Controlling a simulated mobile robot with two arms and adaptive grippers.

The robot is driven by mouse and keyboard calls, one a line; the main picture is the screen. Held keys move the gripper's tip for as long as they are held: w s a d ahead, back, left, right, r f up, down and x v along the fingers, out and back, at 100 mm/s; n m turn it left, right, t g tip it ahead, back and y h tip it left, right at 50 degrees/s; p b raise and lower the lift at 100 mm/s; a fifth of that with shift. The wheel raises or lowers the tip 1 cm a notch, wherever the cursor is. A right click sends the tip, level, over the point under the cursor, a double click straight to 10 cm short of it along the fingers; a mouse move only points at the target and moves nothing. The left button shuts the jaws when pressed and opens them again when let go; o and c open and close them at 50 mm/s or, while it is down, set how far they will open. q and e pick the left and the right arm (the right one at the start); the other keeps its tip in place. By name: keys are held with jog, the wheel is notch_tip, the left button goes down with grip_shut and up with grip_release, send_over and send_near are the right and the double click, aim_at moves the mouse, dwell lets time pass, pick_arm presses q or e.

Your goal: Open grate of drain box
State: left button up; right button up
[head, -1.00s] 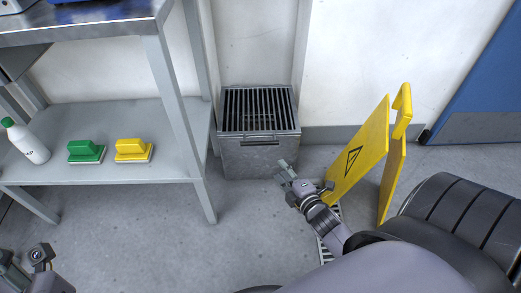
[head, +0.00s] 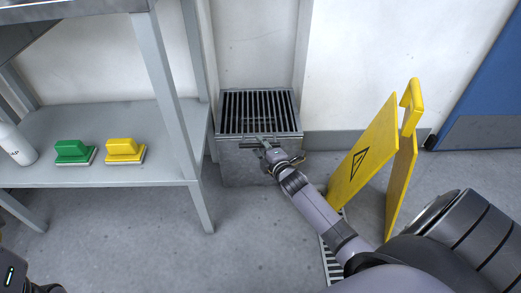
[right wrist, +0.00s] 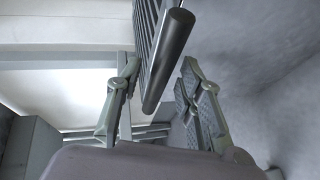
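The grey metal drain box (head: 236,167) stands against the wall, with its dark slatted grate (head: 258,112) lying closed on top. A bar handle runs along the grate's front edge. My right gripper (head: 264,147) is at this front edge and covers part of the handle. In the right wrist view, the round handle bar (right wrist: 168,62) lies between the two open fingers of my right gripper (right wrist: 160,70), with gaps visible on both sides. Only a small part of my left arm's end (head: 14,276) shows at the lower left corner; its fingers cannot be made out.
A yellow folding warning sign (head: 362,158) stands right of my right forearm. A grey shelf table (head: 120,178) on the left carries a green brush (head: 74,151), a yellow brush (head: 124,149) and a white bottle (head: 16,147). A floor drain strip (head: 330,262) lies under my arm.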

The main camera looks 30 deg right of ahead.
jog(key=shift+w, duration=0.35)
jog(key=shift+c, duration=0.4)
grip_shut()
dwell(0.4)
